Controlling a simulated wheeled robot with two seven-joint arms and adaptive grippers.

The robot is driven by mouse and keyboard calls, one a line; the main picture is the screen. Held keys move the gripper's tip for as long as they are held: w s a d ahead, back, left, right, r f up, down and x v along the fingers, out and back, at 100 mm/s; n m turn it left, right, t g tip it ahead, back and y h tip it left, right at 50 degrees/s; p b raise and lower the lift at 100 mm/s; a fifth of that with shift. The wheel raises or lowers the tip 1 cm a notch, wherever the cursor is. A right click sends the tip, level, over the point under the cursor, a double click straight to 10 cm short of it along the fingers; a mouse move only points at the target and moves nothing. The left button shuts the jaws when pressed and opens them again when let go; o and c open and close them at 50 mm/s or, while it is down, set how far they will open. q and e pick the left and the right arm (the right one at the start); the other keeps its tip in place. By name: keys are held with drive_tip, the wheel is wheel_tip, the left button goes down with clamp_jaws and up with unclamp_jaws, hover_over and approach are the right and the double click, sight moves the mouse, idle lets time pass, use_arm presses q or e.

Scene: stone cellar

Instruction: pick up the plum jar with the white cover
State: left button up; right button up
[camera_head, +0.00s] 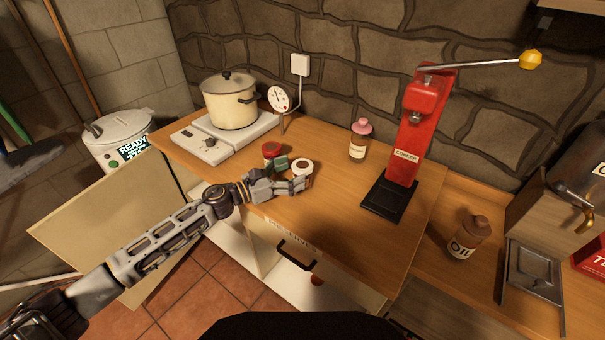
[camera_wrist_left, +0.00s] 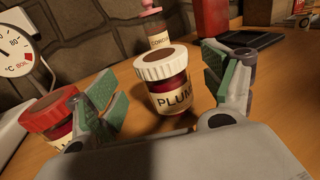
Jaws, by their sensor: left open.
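The plum jar (camera_wrist_left: 168,88) stands upright on the table with a ribbed white cover around a brown top and a "PLUM" label. In the head view its white cover (camera_head: 302,167) shows beside my left gripper (camera_head: 288,175), with its lower part hidden behind the fingers. In the left wrist view my left gripper (camera_wrist_left: 165,100) is open, its green-padded fingers on either side of the plum jar. I cannot tell whether a pad touches it. My right gripper is in neither view.
A red-covered jar (camera_wrist_left: 50,118) stands close outside the left finger in the wrist view. A pink-topped bottle (camera_head: 359,140) and a red lever press (camera_head: 405,140) stand further right. A pot (camera_head: 230,108) sits on a hotplate (camera_head: 200,143) behind. The table front (camera_head: 345,230) is clear.

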sight(303, 165)
use_arm(q)
drive_tip(key=x, duration=0.3)
drive_tip(key=shift+d+r+p, duration=0.25)
drive_tip(key=shift+d+p, duration=0.05)
drive_tip(key=shift+w+d, duration=0.2)
drive_tip(key=shift+d, duration=0.05)
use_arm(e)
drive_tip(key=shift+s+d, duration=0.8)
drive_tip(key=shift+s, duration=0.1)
use_arm(q)
drive_tip(key=shift+c, duration=0.5)
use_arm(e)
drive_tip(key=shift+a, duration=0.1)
use_arm(q)
drive_tip(key=c, duration=1.2)
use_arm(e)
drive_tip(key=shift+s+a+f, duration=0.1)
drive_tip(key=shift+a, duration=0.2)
